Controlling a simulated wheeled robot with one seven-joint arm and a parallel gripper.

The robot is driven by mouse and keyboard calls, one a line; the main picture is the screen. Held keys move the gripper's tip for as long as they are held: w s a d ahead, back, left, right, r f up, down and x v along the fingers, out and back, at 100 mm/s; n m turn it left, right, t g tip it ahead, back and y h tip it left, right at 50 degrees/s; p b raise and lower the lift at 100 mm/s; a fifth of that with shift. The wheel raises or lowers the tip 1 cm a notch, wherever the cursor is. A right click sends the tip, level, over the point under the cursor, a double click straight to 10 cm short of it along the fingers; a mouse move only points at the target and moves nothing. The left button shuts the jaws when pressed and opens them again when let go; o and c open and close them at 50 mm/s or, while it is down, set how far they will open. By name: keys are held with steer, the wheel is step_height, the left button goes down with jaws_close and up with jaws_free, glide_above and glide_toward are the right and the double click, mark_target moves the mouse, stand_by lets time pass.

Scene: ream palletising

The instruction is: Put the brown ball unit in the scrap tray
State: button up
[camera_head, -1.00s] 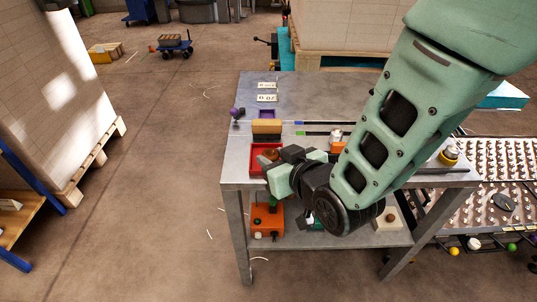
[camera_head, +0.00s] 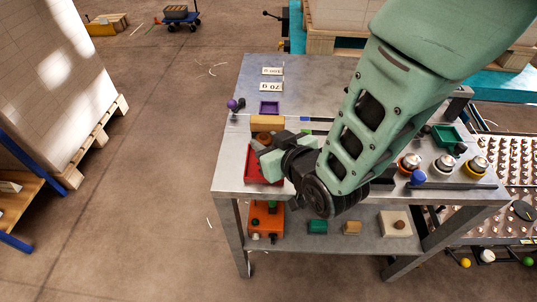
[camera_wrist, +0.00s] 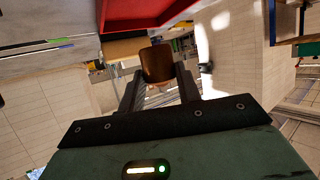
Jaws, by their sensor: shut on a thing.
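The brown ball unit (camera_wrist: 157,63) is between the fingers of my gripper (camera_wrist: 157,82) in the wrist view, and my gripper is shut on it. In the head view the brown ball (camera_head: 263,138) shows at the fingertips of my gripper (camera_head: 263,145), in front of the tan block. The red tray (camera_head: 252,172), likely the scrap tray, lies on the grey table, partly hidden by my gripper. In the wrist view the red tray (camera_wrist: 140,12) shows at the top edge, apart from the brown unit. I cannot tell the unit's height above the tray.
A tan block (camera_head: 266,123) stands just behind the red tray. Ringed units (camera_head: 443,163), a blue ball (camera_head: 418,177) and a green tray (camera_head: 447,135) are at right.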

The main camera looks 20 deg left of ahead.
steer(key=shift+f, duration=2.2)
steer(key=shift+f, duration=0.25)
steer(key=o, duration=1)
steer(key=shift+o, duration=0.2)
steer(key=shift+r, duration=0.1)
steer(key=shift+r, duration=0.25)
steer(key=p+v, duration=0.1)
steer(key=v, duration=1.1)
